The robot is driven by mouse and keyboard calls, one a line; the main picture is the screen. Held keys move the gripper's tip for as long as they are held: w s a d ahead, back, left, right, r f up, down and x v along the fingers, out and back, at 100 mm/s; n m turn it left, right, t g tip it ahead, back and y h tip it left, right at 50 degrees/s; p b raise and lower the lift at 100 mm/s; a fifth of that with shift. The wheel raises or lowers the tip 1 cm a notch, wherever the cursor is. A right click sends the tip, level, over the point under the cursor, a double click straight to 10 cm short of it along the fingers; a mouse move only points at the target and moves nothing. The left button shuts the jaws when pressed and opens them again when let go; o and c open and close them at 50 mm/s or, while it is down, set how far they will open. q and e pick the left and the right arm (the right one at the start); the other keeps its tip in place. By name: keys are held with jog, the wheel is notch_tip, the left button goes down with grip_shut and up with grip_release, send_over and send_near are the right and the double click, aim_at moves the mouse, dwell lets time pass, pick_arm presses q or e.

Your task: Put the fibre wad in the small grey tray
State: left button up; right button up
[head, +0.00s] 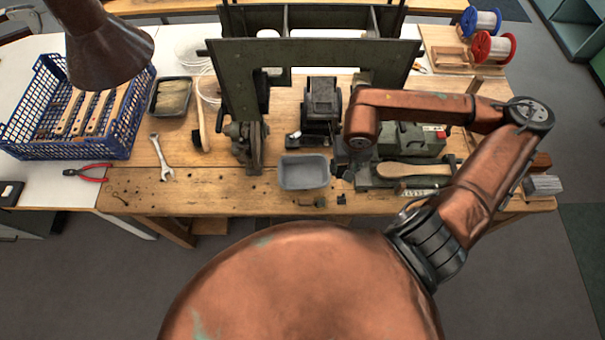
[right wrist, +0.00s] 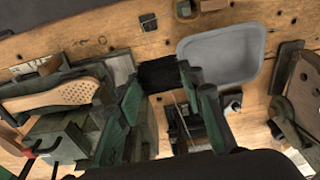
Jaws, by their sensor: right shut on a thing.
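The small grey tray (head: 304,172) sits on the wooden bench near its front edge and looks empty. It also shows in the right wrist view (right wrist: 222,55). My right gripper (right wrist: 160,78), with green fingers, is shut on a dark, nearly black fibre wad (right wrist: 158,73). In the right wrist view the wad is just left of the tray, with one fingertip close to the tray's near rim. In the head view my right gripper (head: 347,170) is just right of the tray and partly hidden by my arm; the wad cannot be made out there. My left gripper is out of view.
A green machine (head: 408,142) with a wooden brush body (head: 415,170) stands right of the tray. A dark upright frame (head: 318,60) and a black device (head: 321,103) stand behind it. A wrench (head: 161,157) and blue crate (head: 75,110) are at left. Small dark pieces lie in front.

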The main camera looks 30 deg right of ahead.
jog(key=w+a+f, duration=0.2)
jog(key=w, duration=0.1)
jog(key=w+a+f, duration=0.2)
jog(key=w+f, duration=0.1)
jog(key=w, duration=0.1)
jog(key=w+a+f, duration=0.2)
jog(key=w+f, duration=0.1)
jog(key=shift+w+a+f+p, duration=0.25)
jog(key=shift+w+a+p, duration=0.15)
jog(key=shift+w+a+f, duration=0.2)
jog(key=shift+w+f, duration=0.1)
jog(key=shift+f, duration=0.15)
notch_tip(320, 180, down, 2)
jog(key=shift+w+f, duration=0.1)
jog(key=shift+f, duration=0.6)
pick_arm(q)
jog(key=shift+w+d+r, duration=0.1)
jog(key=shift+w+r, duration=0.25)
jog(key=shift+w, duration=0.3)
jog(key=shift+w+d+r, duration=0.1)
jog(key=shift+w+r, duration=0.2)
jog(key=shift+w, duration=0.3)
pick_arm(e)
jog(key=shift+f, duration=0.2)
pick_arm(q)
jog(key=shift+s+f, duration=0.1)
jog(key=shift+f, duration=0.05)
pick_arm(e)
jog(key=o, duration=0.9)
jog(key=shift+r, duration=0.1)
